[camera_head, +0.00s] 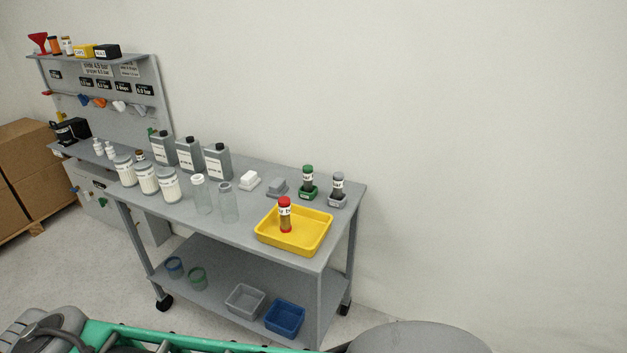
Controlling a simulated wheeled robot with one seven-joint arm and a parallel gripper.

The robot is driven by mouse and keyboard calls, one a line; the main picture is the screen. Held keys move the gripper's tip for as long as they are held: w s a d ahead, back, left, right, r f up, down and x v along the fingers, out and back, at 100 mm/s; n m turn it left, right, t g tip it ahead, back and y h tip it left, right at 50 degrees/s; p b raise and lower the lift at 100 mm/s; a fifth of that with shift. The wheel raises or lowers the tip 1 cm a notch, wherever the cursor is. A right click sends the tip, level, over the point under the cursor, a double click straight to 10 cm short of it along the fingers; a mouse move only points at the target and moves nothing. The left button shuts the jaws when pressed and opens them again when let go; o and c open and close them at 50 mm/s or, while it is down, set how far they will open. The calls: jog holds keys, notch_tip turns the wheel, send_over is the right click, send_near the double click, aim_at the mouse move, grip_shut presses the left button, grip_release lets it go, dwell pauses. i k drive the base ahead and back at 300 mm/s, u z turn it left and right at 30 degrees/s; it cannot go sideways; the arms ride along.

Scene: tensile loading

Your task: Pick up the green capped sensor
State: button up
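The green capped sensor (307,179) stands upright in a small green base (307,194) near the back right of the grey cart top (215,228). It has a dark body and a white label under the green cap. A grey capped sensor (338,185) stands just to its right in a grey base. A red capped sensor (285,214) stands upright in the yellow tray (318,245) in front of them. My gripper does not show in this view.
Grey bottles (217,162), white-labelled jars (169,185) and clear cylinders (229,203) fill the cart's left and middle. White (249,180) and grey (276,187) blocks sit left of the green sensor. Bins (285,318) lie on the lower shelf. A wall stands behind.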

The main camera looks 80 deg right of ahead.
aim_at(308, 170)
jog(key=z, duration=0.8)
jog(key=i, duration=0.85)
jog(key=z, duration=1.25)
jog(key=i, duration=0.65)
